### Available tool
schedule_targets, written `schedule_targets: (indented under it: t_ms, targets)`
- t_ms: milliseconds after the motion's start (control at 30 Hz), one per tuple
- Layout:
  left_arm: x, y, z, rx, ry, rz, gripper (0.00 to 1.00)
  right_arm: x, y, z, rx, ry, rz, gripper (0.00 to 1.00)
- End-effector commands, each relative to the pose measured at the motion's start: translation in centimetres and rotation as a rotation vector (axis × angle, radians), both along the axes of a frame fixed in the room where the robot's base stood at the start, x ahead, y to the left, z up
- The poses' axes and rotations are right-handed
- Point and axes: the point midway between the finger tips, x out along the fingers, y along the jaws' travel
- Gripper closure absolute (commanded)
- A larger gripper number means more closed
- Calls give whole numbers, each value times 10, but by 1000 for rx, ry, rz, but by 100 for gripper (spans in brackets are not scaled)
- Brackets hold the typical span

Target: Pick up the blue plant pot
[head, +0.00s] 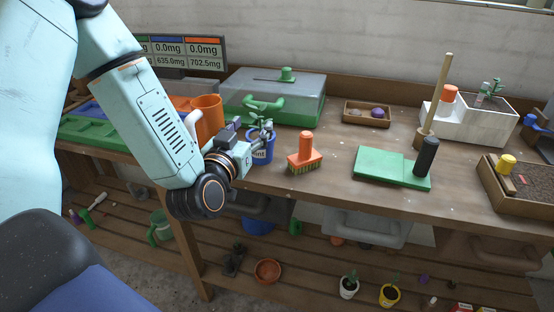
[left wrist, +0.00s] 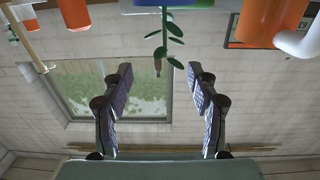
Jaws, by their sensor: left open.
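The blue plant pot (head: 262,152) stands on the wooden bench with a white label partly in view. A small green plant shows at its top among the gripper fingers. My left gripper (head: 260,133) is at the pot's rim, partly hiding it; whether it touches the pot I cannot tell. In the left wrist view, which looks upside down, the left gripper (left wrist: 162,108) is open with nothing clearly between its fingertips. The green plant stem (left wrist: 166,38) shows just above the fingers there, with a blue strip at the top edge. My right gripper is not in view.
An orange brush (head: 304,155) stands close right of the pot. An orange container (head: 207,115) stands to its left, and a green box with a clear lid (head: 270,92) behind. A green block (head: 385,166) lies further right. The front edge of the bench (head: 330,190) is nearby.

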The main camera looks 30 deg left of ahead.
Motion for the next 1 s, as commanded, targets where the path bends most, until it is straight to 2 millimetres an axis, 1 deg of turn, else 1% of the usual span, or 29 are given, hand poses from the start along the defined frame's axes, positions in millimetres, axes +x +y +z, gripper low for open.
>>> schedule_targets:
  t_ms: [167,300,433,567,700,800,1000]
  targets:
    - [8,9,3,3,-17,10,41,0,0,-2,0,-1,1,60]
    - [23,15,4,4,-17,11,41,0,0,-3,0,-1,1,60]
    - [37,18,6,4,-17,9,41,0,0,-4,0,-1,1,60]
    - [56,21,10,5,-16,8,41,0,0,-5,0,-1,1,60]
    - [72,23,9,3,-14,7,41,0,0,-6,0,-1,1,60]
    - [77,23,9,1,-13,6,41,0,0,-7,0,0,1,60]
    - [77,20,9,1,-12,5,41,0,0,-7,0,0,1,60]
